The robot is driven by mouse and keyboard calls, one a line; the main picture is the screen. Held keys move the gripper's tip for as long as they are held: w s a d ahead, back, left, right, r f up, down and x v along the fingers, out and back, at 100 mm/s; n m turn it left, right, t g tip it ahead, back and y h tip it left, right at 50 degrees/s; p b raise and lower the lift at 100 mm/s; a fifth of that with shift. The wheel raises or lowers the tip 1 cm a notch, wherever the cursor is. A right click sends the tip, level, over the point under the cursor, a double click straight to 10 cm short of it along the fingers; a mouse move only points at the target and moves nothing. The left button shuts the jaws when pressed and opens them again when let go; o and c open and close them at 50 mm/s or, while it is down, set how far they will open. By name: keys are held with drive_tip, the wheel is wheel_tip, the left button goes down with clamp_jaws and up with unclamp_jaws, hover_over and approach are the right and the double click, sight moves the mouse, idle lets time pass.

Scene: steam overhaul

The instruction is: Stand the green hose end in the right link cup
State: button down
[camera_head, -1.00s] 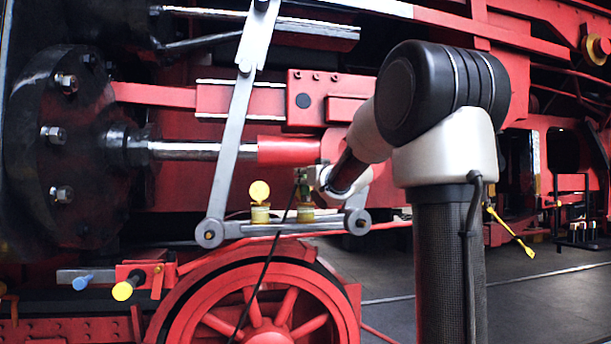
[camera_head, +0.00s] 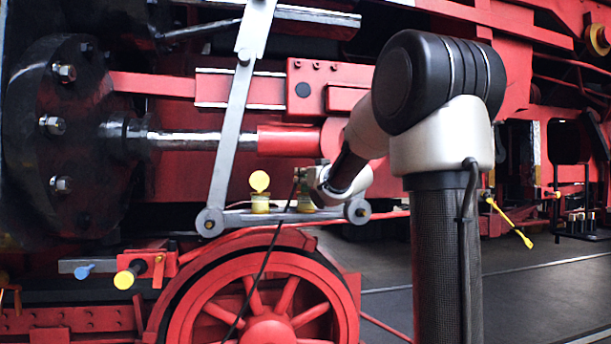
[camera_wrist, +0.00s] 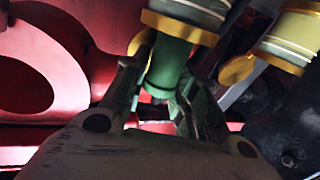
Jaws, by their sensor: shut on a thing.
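In the wrist view, my two fingers (camera_wrist: 160,72) lie on either side of the green body. The right link cup (camera_head: 305,205), pale yellow-green with a brass rim, is directly below the gripper. In the wrist view the cup (camera_wrist: 196,10) is at the top, and the green end meets its brass rim. The hose end looks roughly in line with the cup; how deep it sits inside is hidden.
The left link cup (camera_head: 260,205) stands close by with its round yellow lid (camera_head: 260,181) raised; it also shows in the wrist view (camera_wrist: 297,35). A thin black hose (camera_head: 262,262) hangs from my gripper past the red wheel (camera_head: 268,325). The slanted grey rod (camera_head: 232,130) is to the left.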

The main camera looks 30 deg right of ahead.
idle(0.4)
drive_tip(key=c, duration=1.1)
unclamp_jaws()
drive_tip(key=shift+o, duration=0.2)
drive_tip(key=shift+f, duration=0.1)
